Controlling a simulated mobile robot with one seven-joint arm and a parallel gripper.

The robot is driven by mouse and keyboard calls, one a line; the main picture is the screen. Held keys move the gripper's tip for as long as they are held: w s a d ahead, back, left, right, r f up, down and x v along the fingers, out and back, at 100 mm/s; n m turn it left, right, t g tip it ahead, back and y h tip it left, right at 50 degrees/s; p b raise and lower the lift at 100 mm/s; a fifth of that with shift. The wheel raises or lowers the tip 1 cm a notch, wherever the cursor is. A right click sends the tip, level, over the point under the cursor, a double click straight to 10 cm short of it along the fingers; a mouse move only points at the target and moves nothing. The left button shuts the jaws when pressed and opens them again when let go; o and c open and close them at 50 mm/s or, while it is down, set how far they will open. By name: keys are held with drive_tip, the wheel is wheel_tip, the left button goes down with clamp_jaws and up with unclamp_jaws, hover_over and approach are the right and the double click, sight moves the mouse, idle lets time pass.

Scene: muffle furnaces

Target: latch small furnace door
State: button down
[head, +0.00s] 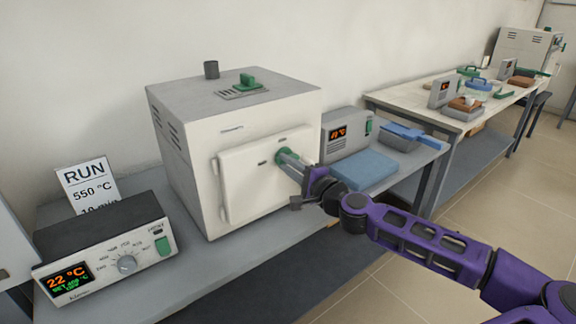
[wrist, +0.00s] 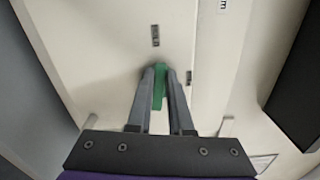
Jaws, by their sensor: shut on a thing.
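The small furnace (head: 190,110) is a cream box with a grey top on the grey bench. Its cream door (head: 240,180) faces front and lies against or very near the body; I cannot tell if it is fully flush. A green latch handle (head: 288,155) sits at the door's upper right. My gripper (head: 295,165) reaches it from the right, its fingers shut on the handle. In the wrist view, the two grey fingers of my gripper (wrist: 160,80) close on both sides of the green handle (wrist: 159,90). Dark marks show on the door (wrist: 115,60) near it.
A controller (head: 105,245) reading 22 °C stands at the left front, with a RUN 550 °C card (head: 88,187) behind it. Right of the furnace are a grey display unit (head: 345,133), a blue pad (head: 363,170) and a blue-handled tray (head: 400,138). A second bench (head: 400,98) stands behind.

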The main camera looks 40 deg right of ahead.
drive_tip(key=shift+f+n, duration=0.15)
drive_tip(key=shift+n, duration=0.65)
drive_tip(key=c, duration=0.8)
unclamp_jaws()
drive_tip(key=shift+s, duration=0.1)
drive_tip(key=s, duration=0.5)
drive_tip(key=s+a, duration=0.1)
drive_tip(key=s, duration=0.5)
drive_tip(key=s+a, duration=0.1)
drive_tip(key=s, duration=0.5)
drive_tip(key=shift+p, duration=0.4)
